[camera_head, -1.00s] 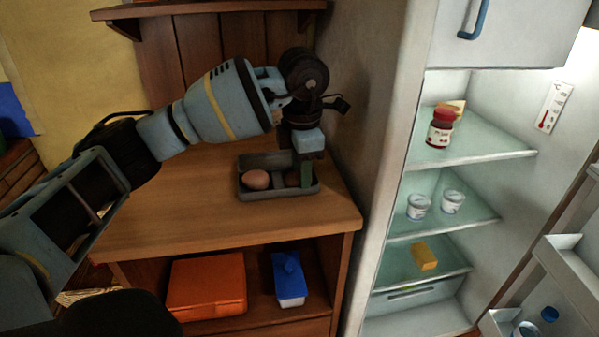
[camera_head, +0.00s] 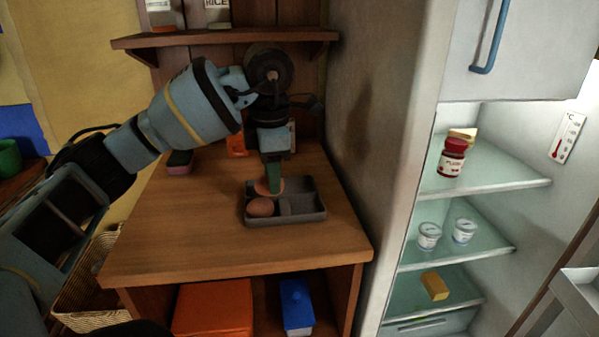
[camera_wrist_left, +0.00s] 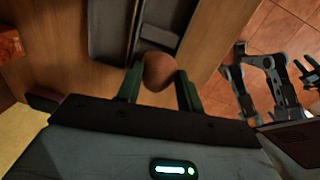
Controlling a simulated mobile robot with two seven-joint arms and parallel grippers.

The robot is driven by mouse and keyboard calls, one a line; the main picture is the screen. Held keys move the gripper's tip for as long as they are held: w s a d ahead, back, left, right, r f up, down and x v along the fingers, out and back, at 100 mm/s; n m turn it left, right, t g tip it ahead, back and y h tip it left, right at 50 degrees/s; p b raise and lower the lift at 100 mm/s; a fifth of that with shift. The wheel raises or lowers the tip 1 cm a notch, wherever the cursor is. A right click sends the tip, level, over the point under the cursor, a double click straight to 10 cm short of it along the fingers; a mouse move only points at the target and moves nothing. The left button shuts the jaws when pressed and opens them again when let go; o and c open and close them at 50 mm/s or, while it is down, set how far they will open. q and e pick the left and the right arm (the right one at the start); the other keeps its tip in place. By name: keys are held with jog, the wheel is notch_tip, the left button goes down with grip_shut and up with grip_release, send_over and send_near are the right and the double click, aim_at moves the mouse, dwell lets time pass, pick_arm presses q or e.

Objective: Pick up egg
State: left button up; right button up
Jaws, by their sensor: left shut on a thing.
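My left gripper (camera_head: 273,184) is shut on a brown egg (camera_head: 263,188) at the back left of the grey tray (camera_head: 305,217). In the left wrist view, the egg (camera_wrist_left: 159,71) sits between the two green fingers of the gripper (camera_wrist_left: 159,85), beside the tray (camera_wrist_left: 103,35). A second brown egg (camera_head: 260,207) lies in the tray's front left compartment. The tray's right part looks empty. Green finger-like parts at the right edge of the left wrist view may be my right gripper (camera_wrist_left: 308,75), but they are cut off and small.
The tray stands on a wooden counter (camera_head: 190,230) with free room to its left. A wall shelf (camera_head: 225,38) hangs above. The open fridge (camera_head: 455,240) is on the right, holding a jar (camera_head: 452,157) and cups. A wicker basket (camera_head: 85,295) stands at the lower left.

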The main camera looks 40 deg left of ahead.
pick_arm(q)
jog(key=s+a, duration=0.8)
jog(key=s, duration=0.1)
jog(key=shift+s+b, duration=0.3)
jog(key=shift+b, duration=0.1)
dwell(0.7)
